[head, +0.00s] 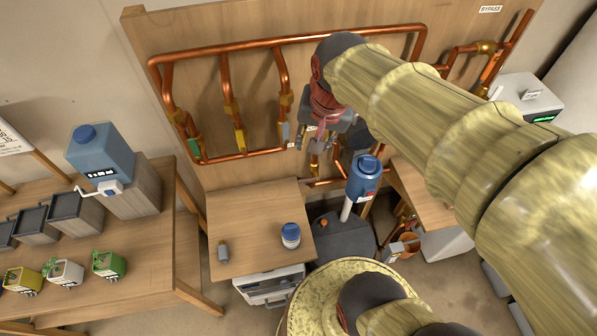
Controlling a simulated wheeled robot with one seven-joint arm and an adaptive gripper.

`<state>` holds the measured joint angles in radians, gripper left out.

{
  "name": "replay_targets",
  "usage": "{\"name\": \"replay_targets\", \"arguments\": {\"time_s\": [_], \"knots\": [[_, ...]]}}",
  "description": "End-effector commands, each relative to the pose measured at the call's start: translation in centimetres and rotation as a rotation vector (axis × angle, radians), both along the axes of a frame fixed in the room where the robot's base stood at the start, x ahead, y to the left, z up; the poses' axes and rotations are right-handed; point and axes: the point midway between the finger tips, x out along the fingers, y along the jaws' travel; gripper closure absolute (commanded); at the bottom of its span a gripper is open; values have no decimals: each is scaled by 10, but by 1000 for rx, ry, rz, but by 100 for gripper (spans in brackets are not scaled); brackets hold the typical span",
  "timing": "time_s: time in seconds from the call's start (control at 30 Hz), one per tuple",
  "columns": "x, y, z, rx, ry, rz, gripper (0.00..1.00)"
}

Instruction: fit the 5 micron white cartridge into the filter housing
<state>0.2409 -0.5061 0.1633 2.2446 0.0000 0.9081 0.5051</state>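My gripper (317,146) hangs in front of the wooden pipe board, near the copper pipes. It is small here, and I cannot tell whether its fingers are open or shut; no cartridge is visible in it. A short white cylinder with a blue top (290,236) stands upright on the small wooden table, below and left of my gripper. I cannot read a micron label on it or tell whether it is the cartridge. A blue-headed unit (364,178) with a white tube stands right of the table. No filter housing can be identified with certainty.
A small grey bottle (223,252) stands at the left of the small table (250,212), whose middle is clear. Copper pipes (225,82) with valves line the board. A left bench (150,235) holds a blue dispenser (100,158), dark bins and potted plants.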

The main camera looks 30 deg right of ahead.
Motion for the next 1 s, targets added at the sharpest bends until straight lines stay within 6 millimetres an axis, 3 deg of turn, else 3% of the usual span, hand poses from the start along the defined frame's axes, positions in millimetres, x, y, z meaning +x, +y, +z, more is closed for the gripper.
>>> {"name": "replay_targets", "arguments": {"time_s": [0.03,0.1,0.3,0.5,0.8,1.0], "knots": [[-12,19,7,-33,-27,122,70],[-28,39,12,-80,-55,279,70],[-61,74,15,-185,-114,601,70],[-72,83,14,-223,-132,705,70],[-71,83,13,-223,-132,705,70],[-71,83,-2,-222,-132,703,70]]}}
